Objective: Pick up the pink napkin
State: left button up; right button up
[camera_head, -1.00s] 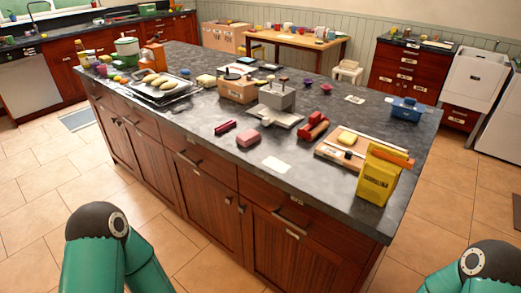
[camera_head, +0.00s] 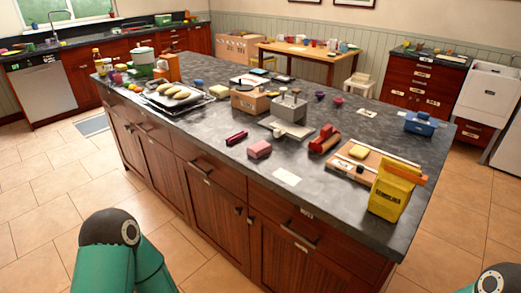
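A pink block-like item (camera_head: 259,149) lies on the dark stone top of the kitchen island (camera_head: 216,163), near its front edge. It may be the pink napkin, but I cannot tell cloth from a solid block at this size. A slim magenta item (camera_head: 236,138) lies just to its left and behind it. Only upper parts of my two arms show, at the bottom edge of the view. Neither gripper is in view.
A white card (camera_head: 286,177) lies to the pink item's right. A red item (camera_head: 325,139), a grey block holder (camera_head: 290,107), a wooden board (camera_head: 350,165) and a yellow bag (camera_head: 394,190) stand around it. Tiled floor in front of the island is clear.

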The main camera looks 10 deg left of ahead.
aim_at(257, 150)
jog(key=z, duration=0.25)
jog(key=i, duration=0.25)
jog(key=z, duration=2.65)
jog(key=k, duration=2.35)
jog(key=u, duration=1.3)
jog(key=i, duration=0.9)
jog(key=u, duration=0.2)
